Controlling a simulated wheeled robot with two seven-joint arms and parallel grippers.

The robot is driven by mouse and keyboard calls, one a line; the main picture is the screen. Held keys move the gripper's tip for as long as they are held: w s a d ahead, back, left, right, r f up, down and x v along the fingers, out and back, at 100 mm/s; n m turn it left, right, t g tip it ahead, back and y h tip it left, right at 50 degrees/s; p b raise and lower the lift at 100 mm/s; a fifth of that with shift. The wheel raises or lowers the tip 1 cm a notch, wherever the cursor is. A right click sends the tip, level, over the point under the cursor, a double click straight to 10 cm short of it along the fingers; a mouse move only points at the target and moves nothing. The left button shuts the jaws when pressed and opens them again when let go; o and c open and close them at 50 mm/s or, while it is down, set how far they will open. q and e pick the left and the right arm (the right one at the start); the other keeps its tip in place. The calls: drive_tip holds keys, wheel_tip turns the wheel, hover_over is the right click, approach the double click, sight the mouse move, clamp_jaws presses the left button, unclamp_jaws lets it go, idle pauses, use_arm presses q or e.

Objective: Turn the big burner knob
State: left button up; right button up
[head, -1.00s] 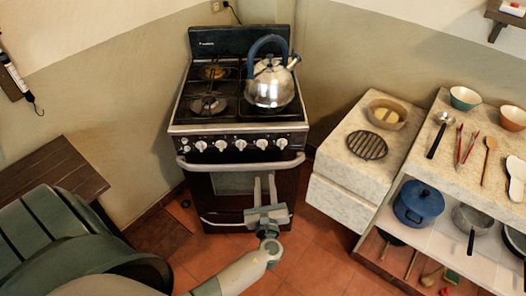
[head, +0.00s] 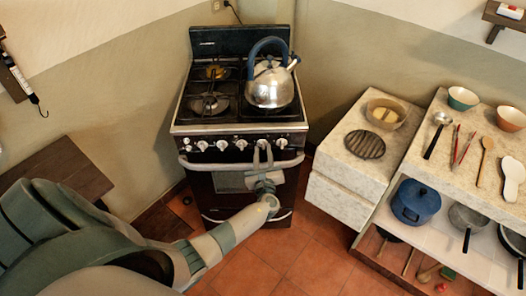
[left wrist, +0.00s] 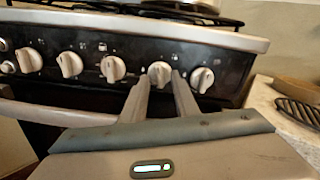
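The stove's front panel carries a row of several white knobs. The fourth from the left (head: 262,143) also shows in the left wrist view (left wrist: 160,72). I cannot tell from markings which knob is the big burner's. My left gripper (head: 262,150) is in front of that fourth knob. In the left wrist view its two fingers (left wrist: 162,84) are apart, with the knob seen between their tips. I cannot tell whether they touch it. The neighbouring knobs (left wrist: 113,68) and (left wrist: 202,79) stand outside the fingers. My right gripper is not in view.
A steel kettle (head: 270,88) with a blue handle stands on the right front burner. The oven handle (head: 238,164) runs below the knobs, close under my left gripper. A stone counter (head: 333,165) stands to the right, and a wooden table (head: 60,175) to the left.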

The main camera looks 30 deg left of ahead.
use_arm(q)
drive_tip(key=shift+w, duration=0.1)
clamp_jaws()
drive_tip(key=shift+f, duration=0.1)
